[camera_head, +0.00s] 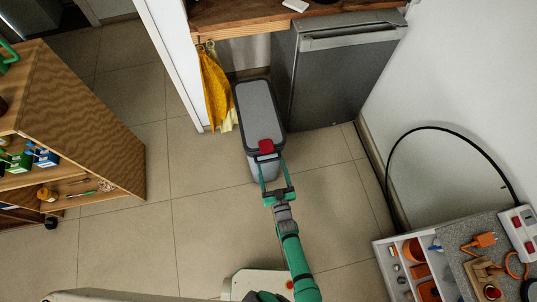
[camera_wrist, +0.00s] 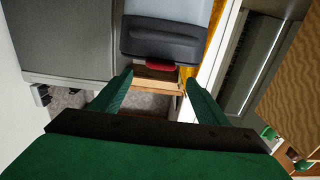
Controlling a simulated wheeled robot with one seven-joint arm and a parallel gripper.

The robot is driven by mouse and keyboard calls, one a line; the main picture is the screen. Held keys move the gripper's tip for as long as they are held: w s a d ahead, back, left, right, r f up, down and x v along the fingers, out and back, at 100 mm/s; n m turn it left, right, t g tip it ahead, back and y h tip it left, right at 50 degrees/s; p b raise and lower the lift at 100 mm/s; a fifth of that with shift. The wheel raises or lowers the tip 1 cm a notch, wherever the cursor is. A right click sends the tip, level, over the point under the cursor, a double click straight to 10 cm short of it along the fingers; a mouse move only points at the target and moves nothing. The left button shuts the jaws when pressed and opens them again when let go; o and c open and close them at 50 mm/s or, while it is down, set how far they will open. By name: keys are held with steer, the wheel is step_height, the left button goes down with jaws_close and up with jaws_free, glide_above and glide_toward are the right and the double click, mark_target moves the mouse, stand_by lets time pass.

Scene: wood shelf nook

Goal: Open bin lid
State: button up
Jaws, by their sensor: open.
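The bin (camera_head: 250,168) stands upright on the floor, a tall grey box with a dark-rimmed lid (camera_head: 257,108) that lies shut on top. A red tab (camera_head: 266,146) sits at the lid's near edge. My gripper (camera_head: 269,161) is open at the near end of the bin, its two green fingers to either side of the red tab's line. In the wrist view, which looks upside down, the dark lid edge (camera_wrist: 160,40) and red tab (camera_wrist: 155,67) lie just beyond and between the fingertips (camera_wrist: 160,77). I cannot tell whether the fingers touch the bin.
A dark grey fridge-like cabinet (camera_head: 335,75) stands close right of the bin. Yellow cloths (camera_head: 215,88) hang on its left, under a wooden counter (camera_head: 260,17). A wooden shelf (camera_head: 85,120) stands left, and an open drawer (camera_head: 413,270) lower right. Tiled floor between is clear.

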mark_target(267, 153)
steer(key=shift+x, duration=3.25)
steer(key=shift+a, duration=0.15)
steer(key=c, duration=1.5)
